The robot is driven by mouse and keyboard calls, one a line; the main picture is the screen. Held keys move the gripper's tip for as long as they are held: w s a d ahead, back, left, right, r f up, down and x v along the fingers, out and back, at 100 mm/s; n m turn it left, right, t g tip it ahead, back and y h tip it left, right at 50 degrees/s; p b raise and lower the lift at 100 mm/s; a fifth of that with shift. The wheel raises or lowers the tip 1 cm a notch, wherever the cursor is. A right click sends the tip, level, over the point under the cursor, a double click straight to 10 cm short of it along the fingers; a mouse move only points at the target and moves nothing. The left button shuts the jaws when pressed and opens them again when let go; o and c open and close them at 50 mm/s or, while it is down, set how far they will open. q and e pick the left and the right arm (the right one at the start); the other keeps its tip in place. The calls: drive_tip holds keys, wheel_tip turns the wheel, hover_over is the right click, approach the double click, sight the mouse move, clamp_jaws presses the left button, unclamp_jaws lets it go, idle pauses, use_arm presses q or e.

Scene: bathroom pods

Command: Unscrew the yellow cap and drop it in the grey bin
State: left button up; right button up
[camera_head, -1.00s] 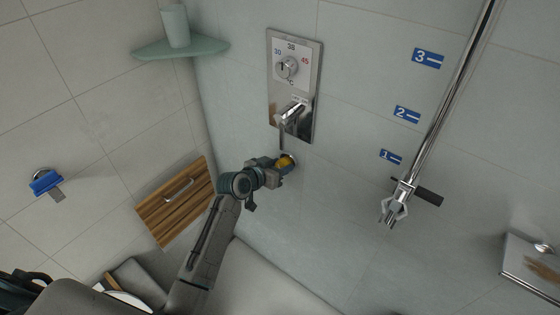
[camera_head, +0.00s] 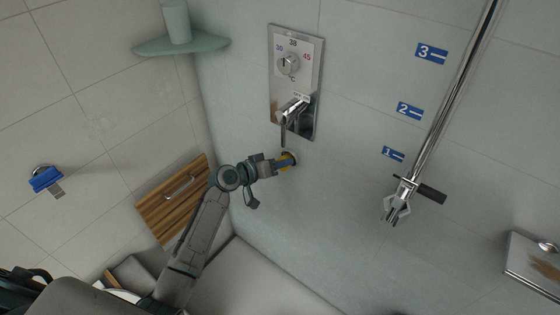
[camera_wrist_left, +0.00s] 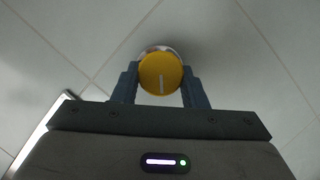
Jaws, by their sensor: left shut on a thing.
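The yellow cap (camera_head: 285,162) sits at a round wall fitting (camera_head: 292,157) below the shower control. In the left wrist view the cap (camera_wrist_left: 161,74) is a round yellow disc with a white line pointing down the picture. A pale metal rim shows behind its top edge. My left gripper (camera_head: 280,163) is shut on the cap, with one finger on each side of it in the left wrist view (camera_wrist_left: 160,84). Whether the cap is still threaded on cannot be told. The grey bin cannot be made out for sure. My right gripper is not in view.
A chrome control panel (camera_head: 309,78) with a lever (camera_head: 291,111) hangs just above my left gripper. A wooden slatted panel (camera_head: 160,207) is on the left wall, a shower rail (camera_head: 447,115) on the right.

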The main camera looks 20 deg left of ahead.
use_arm(q)
drive_tip(key=shift+f, duration=0.15)
drive_tip(key=n+b, duration=0.1)
drive_tip(key=n+h+b, duration=0.1)
drive_tip(key=shift+a+f+n+h, duration=0.15)
drive_tip(key=shift+n+h, duration=0.15)
drive_tip(key=shift+n, duration=0.1)
idle(0.5)
drive_tip(key=shift+f+n+h+b, duration=0.15)
drive_tip(key=shift+n+h+b, duration=0.45)
drive_tip(key=shift+n+b, duration=0.65)
